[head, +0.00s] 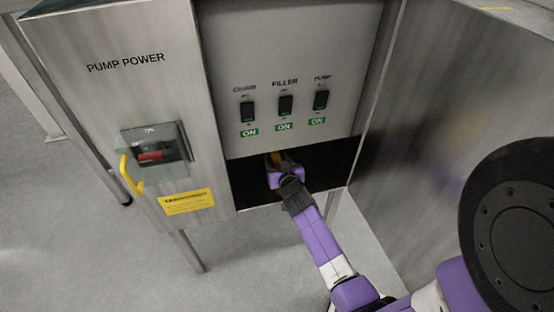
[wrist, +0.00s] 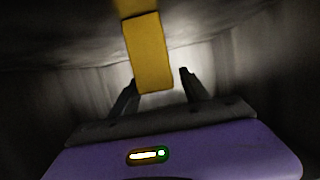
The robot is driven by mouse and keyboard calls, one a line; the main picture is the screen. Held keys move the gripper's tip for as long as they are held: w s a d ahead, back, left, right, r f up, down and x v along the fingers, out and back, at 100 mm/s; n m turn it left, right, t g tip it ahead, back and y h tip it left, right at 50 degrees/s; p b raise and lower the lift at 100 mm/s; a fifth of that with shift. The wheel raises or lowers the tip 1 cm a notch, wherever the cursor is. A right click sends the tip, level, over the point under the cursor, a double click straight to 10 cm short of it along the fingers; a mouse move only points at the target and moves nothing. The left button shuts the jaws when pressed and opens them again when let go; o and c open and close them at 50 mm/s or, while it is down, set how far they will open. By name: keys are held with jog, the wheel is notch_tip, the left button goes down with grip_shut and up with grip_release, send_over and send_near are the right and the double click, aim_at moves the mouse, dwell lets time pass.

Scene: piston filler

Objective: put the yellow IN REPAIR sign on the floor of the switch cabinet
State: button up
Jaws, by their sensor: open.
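The yellow sign (wrist: 148,52) is a plain yellow plate in the wrist view, with its near end between my fingertips. Its lettering does not show. A brighter yellow part continues above it at the picture's top edge; I cannot tell whether it is the same piece. My gripper (wrist: 159,75) is open, with a finger on each side of the sign and a gap at least on the right. In the head view my gripper (head: 282,162) reaches into the dark lower opening of the switch cabinet (head: 338,165), with a bit of yellow at its tip. The cabinet floor is mostly hidden in shadow.
Above the opening is a panel with three switches (head: 285,105), each over a green ON label. On the left is the PUMP POWER box (head: 110,85) with a yellow handle (head: 130,175) and a yellow label (head: 186,202). A metal wall (head: 440,120) bounds the right.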

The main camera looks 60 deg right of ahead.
jog(key=s+a+r+n+t+y+p, duration=0.1)
jog(key=s+a+r+y, duration=0.2)
jog(key=a, duration=0.7)
jog(key=s+a+r+n+t+p, duration=0.1)
jog(key=s+a+r+n, duration=0.1)
jog(key=s+a, duration=0.65)
jog(key=s+a+r+n+t+y, duration=0.1)
jog(key=s+a+r+t+y, duration=0.15)
jog(key=a, duration=0.95)
jog(key=s+a+r+n+y, duration=0.5)
jog(key=s+a+r, duration=0.5)
jog(key=r, duration=0.4)
jog(key=shift+s+n+t, duration=0.25)
jog(key=shift+n+t, duration=0.1)
jog(key=shift+n, duration=0.15)
jog(key=shift+a+y, duration=0.1)
jog(key=shift+y, duration=0.15)
notch_tip(320, 180, up, 15)
jog(key=p, duration=1.5)
